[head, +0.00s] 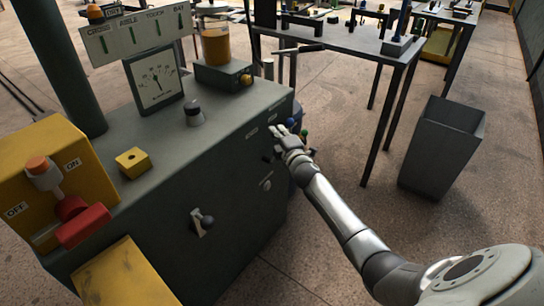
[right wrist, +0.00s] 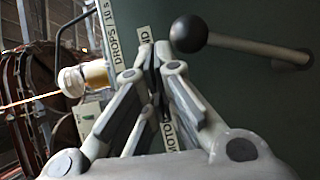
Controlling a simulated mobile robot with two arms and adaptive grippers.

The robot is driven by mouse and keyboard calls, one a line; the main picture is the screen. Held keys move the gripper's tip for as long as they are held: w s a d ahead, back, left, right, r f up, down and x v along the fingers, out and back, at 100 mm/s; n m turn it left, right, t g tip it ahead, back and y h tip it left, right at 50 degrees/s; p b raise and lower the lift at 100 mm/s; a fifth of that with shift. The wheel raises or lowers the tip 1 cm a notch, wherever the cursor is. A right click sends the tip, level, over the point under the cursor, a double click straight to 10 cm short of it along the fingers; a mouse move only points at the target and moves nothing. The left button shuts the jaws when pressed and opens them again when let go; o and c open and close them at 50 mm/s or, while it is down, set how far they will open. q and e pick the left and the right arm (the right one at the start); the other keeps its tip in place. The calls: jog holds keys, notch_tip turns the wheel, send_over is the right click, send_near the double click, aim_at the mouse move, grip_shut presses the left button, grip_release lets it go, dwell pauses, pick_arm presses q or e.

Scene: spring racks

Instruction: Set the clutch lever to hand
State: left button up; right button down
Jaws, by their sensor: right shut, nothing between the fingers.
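My right gripper (head: 283,132) is at the right end of the grey-green machine cabinet (head: 165,165), close to its front face. In the right wrist view its fingers (right wrist: 152,58) are shut with nothing between them. A lever with a black ball knob (right wrist: 188,34) and a pale shaft stands just right of the fingertips, apart from them as far as I can tell. A label partly hidden by the fingers reads "MOTO…" (right wrist: 170,135), and its far end shows "…ND" (right wrist: 145,35). In the head view the gripper largely hides this lever. My left gripper is not in view.
Another lever (head: 205,220) sits lower on the cabinet front. A yellow ON/OFF box (head: 45,180) with a red handle (head: 82,222) is at left. A gauge (head: 156,78) and an amber jar (head: 215,45) stand on top. A table (head: 340,38) and a grey bin (head: 440,150) are at right.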

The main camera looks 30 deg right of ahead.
jog(key=s+a, duration=0.2)
jog(key=s, duration=0.9)
jog(key=shift+s+a+r, duration=0.15)
jog(key=shift+r, duration=0.05)
